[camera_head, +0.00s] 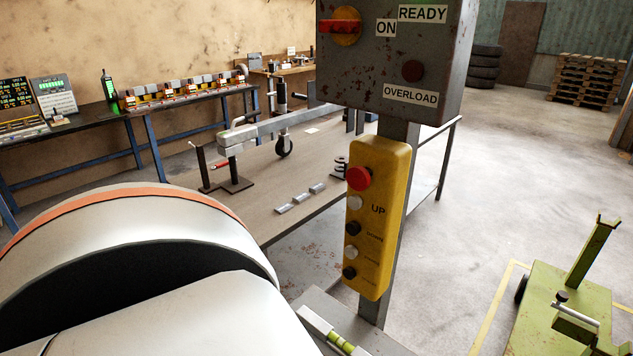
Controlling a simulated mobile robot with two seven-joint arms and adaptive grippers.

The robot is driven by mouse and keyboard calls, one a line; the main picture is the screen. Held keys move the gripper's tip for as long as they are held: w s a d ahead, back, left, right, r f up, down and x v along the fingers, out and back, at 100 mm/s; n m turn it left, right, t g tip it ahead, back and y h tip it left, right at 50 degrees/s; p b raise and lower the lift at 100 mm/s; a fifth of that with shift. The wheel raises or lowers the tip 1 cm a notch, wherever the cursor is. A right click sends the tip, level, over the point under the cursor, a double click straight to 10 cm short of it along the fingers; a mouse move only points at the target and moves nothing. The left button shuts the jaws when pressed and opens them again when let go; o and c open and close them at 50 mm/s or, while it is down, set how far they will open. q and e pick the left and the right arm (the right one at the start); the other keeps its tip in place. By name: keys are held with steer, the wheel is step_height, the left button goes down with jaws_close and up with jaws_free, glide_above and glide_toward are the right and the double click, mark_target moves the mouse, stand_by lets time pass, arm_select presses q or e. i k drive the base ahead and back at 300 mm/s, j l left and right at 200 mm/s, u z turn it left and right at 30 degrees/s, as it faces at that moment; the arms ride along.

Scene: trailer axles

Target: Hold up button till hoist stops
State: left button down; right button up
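A yellow control pendant (384,228) hangs upright on a grey post below a grey control box (440,50). A red mushroom button (359,178) is at its top. Below it, a pale round button (355,202) sits beside the printed word UP. Several more dark and pale buttons run down below, with labels too small to read. The box carries a red-orange switch (340,26), a dark red lamp (412,71) and the labels READY, ON and OVERLOAD. Nothing is seen touching the pendant. Neither gripper is in view. The hoist is not recognisable here.
A large white arm link of mine with an orange band fills the lower left. Behind the post stands a table (262,222) with a trailer frame (270,130). A green wheeled stand (560,310) is at lower right. Tyres (484,66) and pallets (586,80) stand at the back.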

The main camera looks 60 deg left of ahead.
mark_target(355, 202)
steer(key=u, duration=1.2)
